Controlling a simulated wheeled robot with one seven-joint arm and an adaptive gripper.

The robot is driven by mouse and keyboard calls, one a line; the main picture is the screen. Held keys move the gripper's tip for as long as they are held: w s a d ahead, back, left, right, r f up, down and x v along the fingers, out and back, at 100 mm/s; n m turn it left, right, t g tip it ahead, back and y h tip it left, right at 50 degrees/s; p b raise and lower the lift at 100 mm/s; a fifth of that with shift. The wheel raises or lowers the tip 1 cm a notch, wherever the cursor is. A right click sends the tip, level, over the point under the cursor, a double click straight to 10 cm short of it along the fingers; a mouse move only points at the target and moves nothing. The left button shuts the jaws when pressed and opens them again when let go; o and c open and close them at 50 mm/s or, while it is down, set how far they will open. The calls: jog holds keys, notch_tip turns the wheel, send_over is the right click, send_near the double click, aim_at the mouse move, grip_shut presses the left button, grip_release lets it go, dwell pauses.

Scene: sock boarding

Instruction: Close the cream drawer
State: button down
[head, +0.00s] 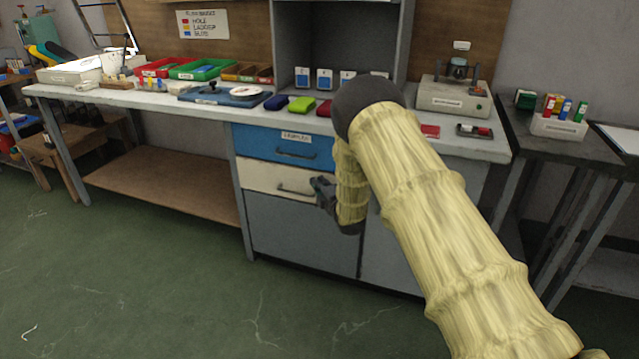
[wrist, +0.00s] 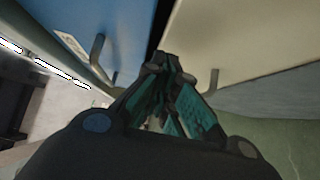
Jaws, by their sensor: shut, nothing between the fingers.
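The cream drawer (head: 262,177) sits below a blue drawer in the cabinet under the bench. Its front looks close to the cabinet face, and I cannot tell how far it stands out. My gripper (head: 320,186) is shut and empty at the right end of the drawer's handle (head: 295,191). In the wrist view the cream drawer front (wrist: 245,45) fills the upper right, with its handle (wrist: 212,82) just right of my gripper (wrist: 168,62). The fingertips point at the dark gap beside the cream front. Whether they touch it is unclear.
The blue drawer (head: 275,143) is directly above, and its handle (wrist: 98,50) shows left of my gripper in the wrist view. A grey cabinet panel (head: 300,235) lies below. The bench top (head: 150,99) carries trays and tools. The green floor (head: 180,290) in front is clear.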

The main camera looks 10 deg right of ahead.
jog(key=s+p, duration=0.2)
jog(key=s, duration=0.9)
jog(key=s+d+f+m+g+h, duration=0.3)
jog(key=s+f+m+g, duration=0.5)
jog(key=s+f, duration=1.25)
jog(key=s+a+f+m+g, duration=0.1)
jog(key=s+f+m+g, duration=0.15)
jog(key=s, duration=0.65)
jog(key=s+f+m+g, duration=0.2)
jog(key=s+m, duration=0.2)
jog(key=s, duration=0.5)
jog(key=s+a+f+m+g, duration=0.1)
jog(key=s+f+m+g, duration=0.15)
jog(key=s, duration=0.65)
jog(key=s+a+r+m+g, duration=0.2)
jog(key=s+m+g, duration=0.15)
jog(key=s, duration=1.05)
notch_tip(320, 180, up, 22)
jog(key=p, duration=2.3)
jog(key=shift+w+d+r+t, duration=0.15)
jog(key=shift+w+t, duration=0.25)
jog(key=shift+t, duration=0.05)
